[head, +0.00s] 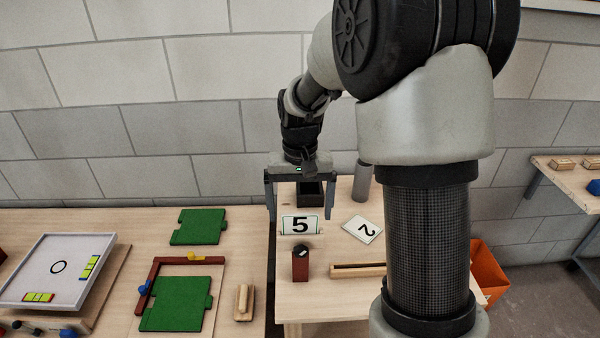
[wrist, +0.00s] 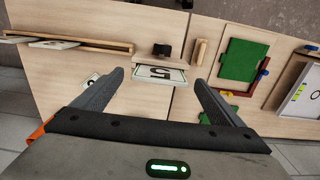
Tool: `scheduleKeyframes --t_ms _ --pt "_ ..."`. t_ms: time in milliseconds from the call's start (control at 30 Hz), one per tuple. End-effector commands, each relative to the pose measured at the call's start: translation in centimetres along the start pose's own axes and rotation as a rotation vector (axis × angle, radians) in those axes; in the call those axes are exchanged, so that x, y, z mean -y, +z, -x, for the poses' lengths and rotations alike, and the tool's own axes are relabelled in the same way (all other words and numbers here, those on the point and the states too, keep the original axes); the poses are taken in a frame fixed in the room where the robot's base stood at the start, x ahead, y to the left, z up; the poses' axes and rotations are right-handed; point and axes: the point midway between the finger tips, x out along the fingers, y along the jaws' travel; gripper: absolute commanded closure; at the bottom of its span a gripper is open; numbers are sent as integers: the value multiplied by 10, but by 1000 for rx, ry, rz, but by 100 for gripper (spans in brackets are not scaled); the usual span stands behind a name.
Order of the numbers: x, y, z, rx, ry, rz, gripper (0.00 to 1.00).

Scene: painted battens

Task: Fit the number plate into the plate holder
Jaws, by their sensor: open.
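A white number plate with a black 5 (head: 299,224) is on the right-hand wooden table, below and between my fingers in the head view. It also shows between the fingertips in the wrist view (wrist: 160,72), against a small wooden piece. A second white plate with a 2 (head: 362,229) lies tilted to its right; a finger partly covers it in the wrist view. I cannot tell which wooden piece is the plate holder. My gripper (head: 300,212) is open and empty, pointing down.
A black bin (head: 310,192) and a grey cylinder (head: 361,182) stand behind. Green boards (head: 198,226) and a white tray (head: 60,268) occupy the left table. An orange bin (head: 488,272) is at right.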

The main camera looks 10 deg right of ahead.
Motion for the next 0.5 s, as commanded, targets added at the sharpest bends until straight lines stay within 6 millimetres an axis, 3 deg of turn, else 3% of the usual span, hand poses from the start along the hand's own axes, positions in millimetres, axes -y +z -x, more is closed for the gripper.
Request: scheduleKeyframes --t_ms 300,500 --pt "1 -1 81 -6 -2 1 8" --pt "0 -1 122 -5 -1 0 8"
